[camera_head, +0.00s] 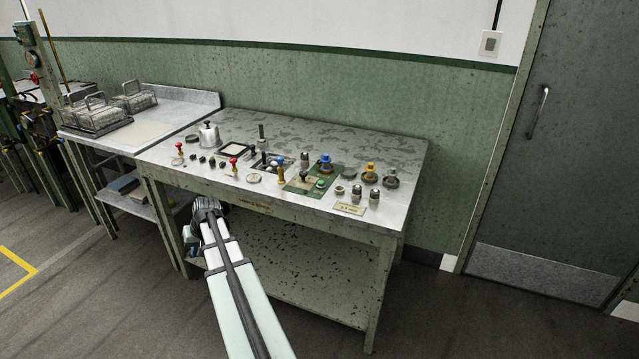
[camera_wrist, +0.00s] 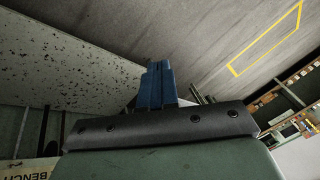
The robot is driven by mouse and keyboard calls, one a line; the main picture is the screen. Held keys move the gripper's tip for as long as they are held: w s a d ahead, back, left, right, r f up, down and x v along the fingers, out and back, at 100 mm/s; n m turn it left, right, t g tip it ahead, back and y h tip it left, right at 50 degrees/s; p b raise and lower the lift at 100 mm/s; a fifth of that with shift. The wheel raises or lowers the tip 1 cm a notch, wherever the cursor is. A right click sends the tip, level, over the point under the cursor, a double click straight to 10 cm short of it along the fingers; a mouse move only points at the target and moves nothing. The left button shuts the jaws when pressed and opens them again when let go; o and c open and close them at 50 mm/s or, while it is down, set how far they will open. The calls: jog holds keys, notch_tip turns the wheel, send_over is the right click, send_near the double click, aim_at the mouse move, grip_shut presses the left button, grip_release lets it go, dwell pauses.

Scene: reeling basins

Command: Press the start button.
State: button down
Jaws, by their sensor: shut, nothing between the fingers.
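A green button (camera_head: 321,183) sits on a small green plate on the table, right of the middle in the head view. Its lettering is too small to read, so I cannot tell for sure that it is the start button. My gripper (camera_wrist: 158,72) shows its blue fingers together and empty in the wrist view. In the head view my wrist is in front of the table's front edge, left of and apart from the green button; the fingertips are hard to make out there. The button is not visible in the wrist view.
The table (camera_head: 370,140) carries several knobs and levers, including a red-topped lever (camera_head: 233,161), a blue knob (camera_head: 325,158) and a yellow knob (camera_head: 370,168). A side bench (camera_head: 195,105) holds wire racks. The table's back strip is clear.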

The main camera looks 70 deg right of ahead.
jog(key=s+d+r+m+t+h, duration=0.1)
jog(key=s+d+r, duration=0.4)
jog(key=d, duration=0.5)
jog(key=s+d+r+m+t+h, duration=0.1)
jog(key=s+d+r, duration=0.4)
jog(key=d, duration=0.6)
jog(key=s+d+r+m+h, duration=0.1)
jog(key=s+d+r, duration=0.4)
jog(key=d, duration=0.6)
jog(key=shift+s+r+m+t, duration=0.3)
jog(key=shift+s+m+t, duration=0.1)
jog(key=shift+s+m, duration=0.5)
notch_tip(320, 180, up, 6)
jog(key=m+h, duration=0.1)
jog(key=h, duration=0.1)
send_over(323, 183)
jog(key=shift+r+t, duration=0.2)
jog(key=shift+t, duration=0.2)
jog(key=shift+f, duration=0.1)
jog(key=shift+f, duration=4.3)
jog(key=shift+f, duration=0.15)
jog(key=shift+f, duration=0.3)
